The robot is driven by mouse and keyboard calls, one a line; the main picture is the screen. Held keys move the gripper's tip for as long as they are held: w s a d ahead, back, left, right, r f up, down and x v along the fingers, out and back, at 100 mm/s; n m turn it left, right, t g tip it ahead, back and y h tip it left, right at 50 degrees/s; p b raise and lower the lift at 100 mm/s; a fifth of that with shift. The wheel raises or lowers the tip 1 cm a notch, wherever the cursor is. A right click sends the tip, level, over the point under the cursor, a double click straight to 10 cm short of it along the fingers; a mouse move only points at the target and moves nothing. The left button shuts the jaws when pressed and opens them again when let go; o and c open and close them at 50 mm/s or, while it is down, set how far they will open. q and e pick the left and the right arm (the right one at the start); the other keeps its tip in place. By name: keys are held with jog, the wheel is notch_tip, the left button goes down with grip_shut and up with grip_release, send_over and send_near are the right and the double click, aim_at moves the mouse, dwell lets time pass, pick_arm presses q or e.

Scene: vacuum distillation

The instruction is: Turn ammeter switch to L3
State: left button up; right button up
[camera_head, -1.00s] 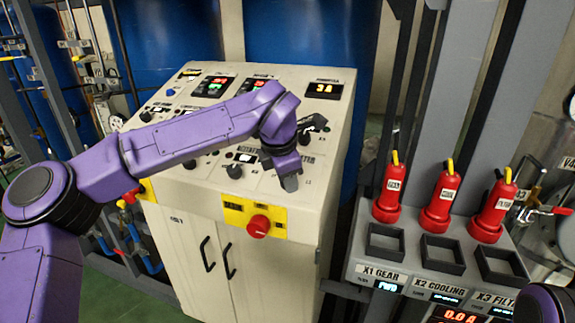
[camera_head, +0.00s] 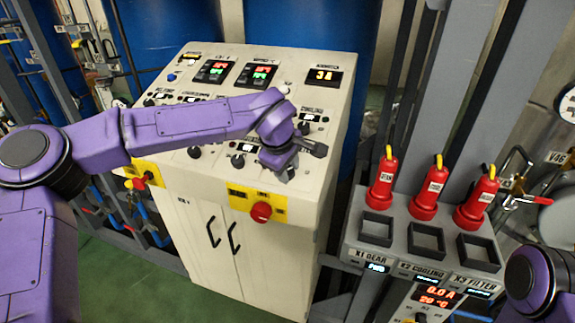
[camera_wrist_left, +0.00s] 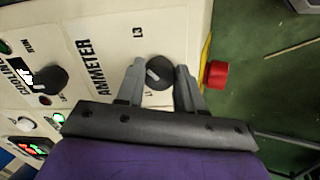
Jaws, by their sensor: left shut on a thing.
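The ammeter switch is a round black knob (camera_wrist_left: 158,72) with a light pointer mark, on the cream panel beside the word AMMETER in the left wrist view. An L3 label (camera_wrist_left: 138,32) shows above and left of it there; another label near the knob's lower side is partly covered. My left gripper (camera_wrist_left: 160,80) has one finger on each side of the knob and is shut on it. In the head view my left gripper (camera_head: 297,158) is at the right front of the sloping panel and hides the knob. My right gripper is out of view.
The ammeter display (camera_head: 323,77) reads 3 A. A red button (camera_head: 261,212) on a yellow plate sits on the cabinet front, close to the gripper in the wrist view. The cooling knob (camera_wrist_left: 45,80) is nearby. Red plugs (camera_head: 427,192) stand on the grey unit at right.

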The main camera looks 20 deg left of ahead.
pick_arm(q)
jog(key=shift+m, duration=1)
jog(key=o, duration=1)
jog(key=shift+o, duration=0.2)
